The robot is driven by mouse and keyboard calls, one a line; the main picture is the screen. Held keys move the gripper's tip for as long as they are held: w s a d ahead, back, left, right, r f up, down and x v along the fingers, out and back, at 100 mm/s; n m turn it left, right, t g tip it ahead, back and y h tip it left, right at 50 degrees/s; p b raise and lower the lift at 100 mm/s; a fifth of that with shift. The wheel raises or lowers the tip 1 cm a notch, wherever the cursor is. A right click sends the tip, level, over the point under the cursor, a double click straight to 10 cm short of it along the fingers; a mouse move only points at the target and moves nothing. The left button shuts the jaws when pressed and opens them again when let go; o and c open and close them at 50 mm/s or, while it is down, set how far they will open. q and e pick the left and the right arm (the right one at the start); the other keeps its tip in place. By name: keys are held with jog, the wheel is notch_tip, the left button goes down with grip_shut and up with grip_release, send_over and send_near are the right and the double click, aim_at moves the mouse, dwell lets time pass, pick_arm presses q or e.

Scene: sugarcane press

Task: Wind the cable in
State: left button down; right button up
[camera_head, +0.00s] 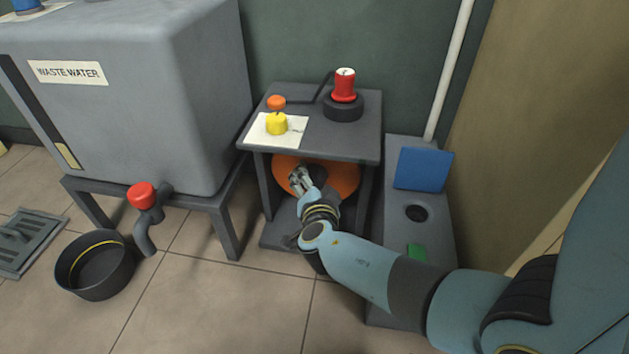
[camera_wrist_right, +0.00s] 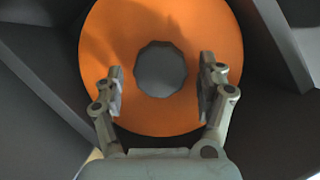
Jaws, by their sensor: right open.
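An orange disc (camera_head: 344,176), which looks like the face of a cable reel, stands under the small dark table. In the right wrist view the orange disc (camera_wrist_right: 205,40) fills the middle, with a dark grey round hub (camera_wrist_right: 160,70) at its centre. My right gripper (camera_head: 298,178) reaches in under the tabletop in front of the disc. In the wrist view my right gripper (camera_wrist_right: 162,88) is open, one finger on each side of the hub, with gaps between fingers and hub. I cannot tell whether the fingers touch the disc. No loose cable is clear to see. My left gripper is not in view.
A grey waste water tank (camera_head: 130,120) with a red tap (camera_head: 141,196) stands left, a black basin (camera_head: 95,268) below. A grey unit with a blue panel (camera_head: 423,169) stands right.

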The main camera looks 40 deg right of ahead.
jog(key=v, duration=0.7)
